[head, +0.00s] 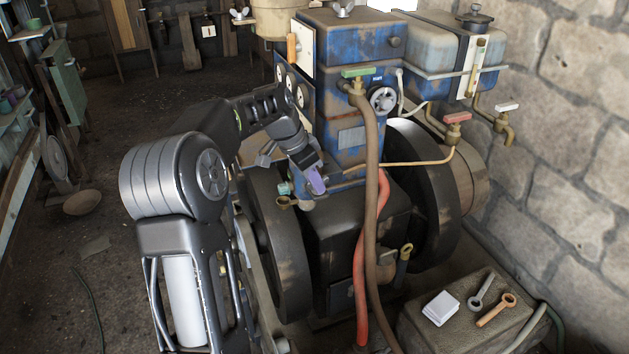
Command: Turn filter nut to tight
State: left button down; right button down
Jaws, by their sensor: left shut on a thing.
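My left gripper (310,172) reaches in from the left to the front of the blue engine block. It is shut on a small purple piece (316,183), just above the dark lower housing. The fingers hide much of the contact, and I cannot tell whether this piece is the filter nut. A wing nut (240,14) shows at the upper left, beside a tan canister (279,20). Another wing nut (343,8) sits on top of the blue block (350,45). My right gripper is not in view.
Black flywheels (277,240) flank the engine. A brown hose (371,190) and a red hose (359,285) hang at the front, right of my gripper. A stone block (428,334) with two wrenches (496,310) and a white pad (441,308) stands at lower right.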

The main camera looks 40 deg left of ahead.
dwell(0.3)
pick_arm(q)
jog(key=c, duration=1.4)
grip_release()
jog(key=shift+o, duration=0.6)
jog(key=shift+a+r, duration=0.1)
